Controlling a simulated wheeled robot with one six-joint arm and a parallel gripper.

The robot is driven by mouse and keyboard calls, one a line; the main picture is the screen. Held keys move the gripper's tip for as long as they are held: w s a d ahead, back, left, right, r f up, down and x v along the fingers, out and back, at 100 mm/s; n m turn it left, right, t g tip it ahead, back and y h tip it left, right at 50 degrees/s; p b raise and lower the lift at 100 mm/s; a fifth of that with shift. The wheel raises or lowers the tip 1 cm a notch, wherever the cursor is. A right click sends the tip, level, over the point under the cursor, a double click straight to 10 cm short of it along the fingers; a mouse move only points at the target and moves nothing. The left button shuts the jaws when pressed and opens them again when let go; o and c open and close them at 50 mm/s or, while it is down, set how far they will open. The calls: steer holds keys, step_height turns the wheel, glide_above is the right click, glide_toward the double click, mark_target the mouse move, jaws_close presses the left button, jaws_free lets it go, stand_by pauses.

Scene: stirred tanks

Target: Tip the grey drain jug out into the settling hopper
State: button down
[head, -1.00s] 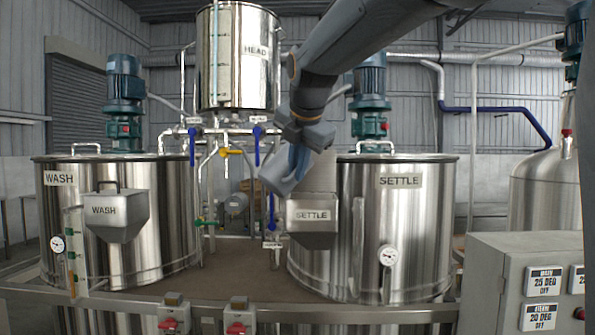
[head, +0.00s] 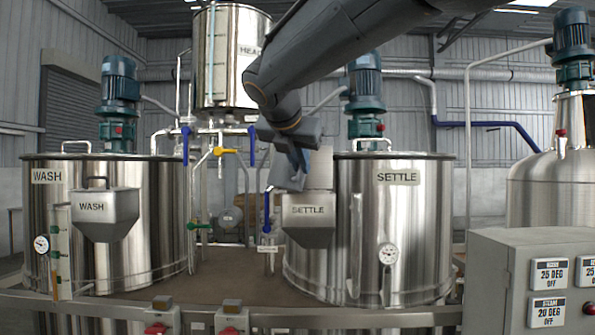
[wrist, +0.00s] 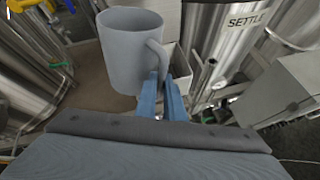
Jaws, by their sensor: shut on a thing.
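The grey drain jug (wrist: 122,55) is in the wrist view, left of centre, with its handle towards my fingers. My gripper (wrist: 162,98) is shut on the handle. The settling hopper (head: 309,220), a steel box labelled SETTLE, hangs on the front of the settle tank. In the wrist view the hopper (wrist: 181,72) is partly hidden behind the jug and handle. The jug's contents cannot be seen.
The SETTLE tank (head: 400,220) stands directly behind the hopper. A WASH tank (head: 150,230) with its own hopper (head: 105,215) stands left. Pipes and blue-handled valves (head: 267,208) are between the tanks. A grey control box (head: 510,270) is at front right.

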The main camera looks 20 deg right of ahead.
steer(key=shift+w+d+f+n+t+h+b, duration=0.1)
steer(key=shift+d+f+n+t+h+b, duration=0.25)
steer(key=shift+b, duration=0.45)
steer(key=shift+d+f+n+t+h+b, duration=0.15)
steer(key=shift+h+b, duration=0.3)
steer(key=shift+b, duration=0.35)
steer(key=shift+r, duration=0.1)
steer(key=shift+b, duration=0.3)
